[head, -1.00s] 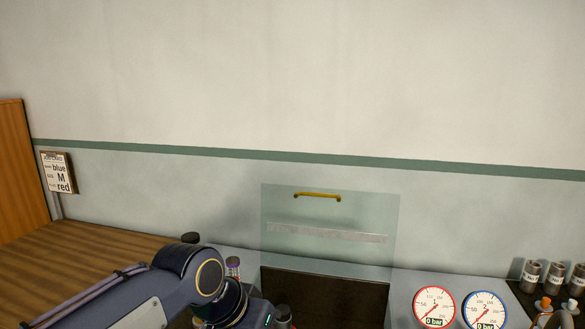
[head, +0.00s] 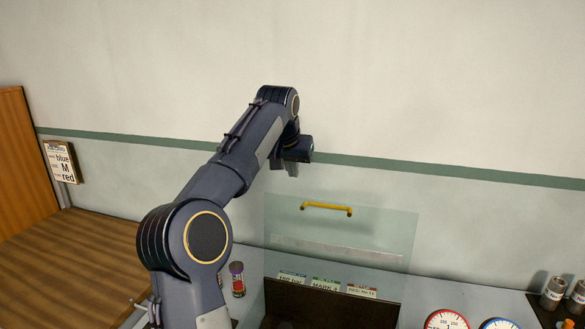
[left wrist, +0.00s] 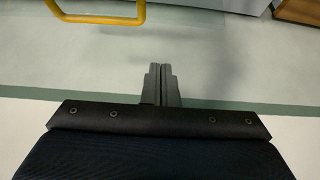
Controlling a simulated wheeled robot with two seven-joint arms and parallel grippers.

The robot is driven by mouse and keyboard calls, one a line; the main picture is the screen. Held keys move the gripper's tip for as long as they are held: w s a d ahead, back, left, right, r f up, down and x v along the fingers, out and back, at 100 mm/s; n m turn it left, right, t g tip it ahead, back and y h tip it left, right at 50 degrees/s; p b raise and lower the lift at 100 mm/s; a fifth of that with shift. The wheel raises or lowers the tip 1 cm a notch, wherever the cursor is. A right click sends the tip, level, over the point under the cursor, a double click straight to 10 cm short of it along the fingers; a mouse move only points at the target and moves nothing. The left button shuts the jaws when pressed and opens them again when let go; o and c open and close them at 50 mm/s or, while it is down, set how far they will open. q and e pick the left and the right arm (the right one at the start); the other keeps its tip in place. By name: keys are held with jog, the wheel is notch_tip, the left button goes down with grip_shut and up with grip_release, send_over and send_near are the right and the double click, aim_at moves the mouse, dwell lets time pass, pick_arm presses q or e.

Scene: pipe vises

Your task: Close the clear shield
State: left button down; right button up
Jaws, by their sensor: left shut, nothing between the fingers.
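The clear shield (head: 385,230) stands raised and upright behind a dark open box in the head view. Its yellow handle (head: 327,208) runs along its upper edge. The handle also shows at the upper left of the left wrist view (left wrist: 95,18). My left gripper (head: 292,170) is above the handle and a little to its left in the head view, apart from it. Its fingers (left wrist: 161,72) are together and empty in the left wrist view. My right gripper is not in view.
The dark box (head: 340,305) is below the shield, with several labels (head: 325,284) behind it. Two round gauges (head: 447,320) are at the lower right, near metal cylinders (head: 553,292). A wooden surface (head: 80,255) is at left, under a wall sign (head: 62,162).

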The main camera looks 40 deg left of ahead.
pick_arm(q)
notch_tip(320, 180, down, 5)
jog(key=shift+s+d+f, duration=0.1)
jog(key=shift+s+f, duration=0.05)
jog(key=shift+f, duration=0.05)
dwell(0.4)
